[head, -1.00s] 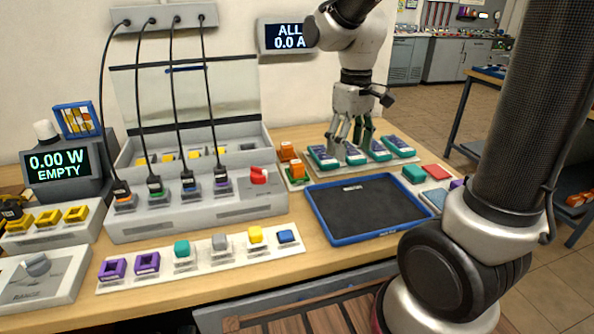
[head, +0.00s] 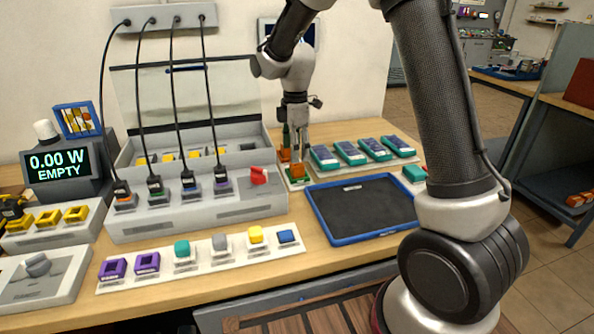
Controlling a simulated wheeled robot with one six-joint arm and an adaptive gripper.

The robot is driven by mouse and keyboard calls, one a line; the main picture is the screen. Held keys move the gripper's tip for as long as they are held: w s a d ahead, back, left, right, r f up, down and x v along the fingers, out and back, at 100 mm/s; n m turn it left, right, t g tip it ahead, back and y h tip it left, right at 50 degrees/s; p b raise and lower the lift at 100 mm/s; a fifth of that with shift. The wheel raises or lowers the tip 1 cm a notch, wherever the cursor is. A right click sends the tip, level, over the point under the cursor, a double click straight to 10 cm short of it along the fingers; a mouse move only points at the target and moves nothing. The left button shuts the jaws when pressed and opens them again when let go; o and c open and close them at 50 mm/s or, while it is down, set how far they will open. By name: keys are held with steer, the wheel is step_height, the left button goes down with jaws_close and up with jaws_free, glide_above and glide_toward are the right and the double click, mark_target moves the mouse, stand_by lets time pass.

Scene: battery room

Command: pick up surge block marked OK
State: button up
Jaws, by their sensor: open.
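My gripper (head: 291,158) is open, pointing down at the back of the bench. Its fingers are at two orange blocks on a small pale plate (head: 291,184). The front orange block (head: 298,171) shows below the fingers. The rear orange block (head: 285,154) is partly hidden by them. I cannot tell whether the fingers touch either block. No OK mark is readable on any block, so I cannot tell which one is the surge block marked OK.
Several teal blocks with dark tops (head: 349,153) stand in a row just right of the gripper. A blue-rimmed dark tray (head: 362,239) lies in front. The grey case (head: 190,216) with plugged cables stands left. A strip of coloured blocks (head: 203,258) lies nearer.

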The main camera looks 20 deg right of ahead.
mark_target(297, 170)
steer(key=f, duration=0.5)
steer(key=shift+s+d+f, duration=0.15)
steer(key=shift+s, duration=0.05)
steer(key=c, duration=1.1)
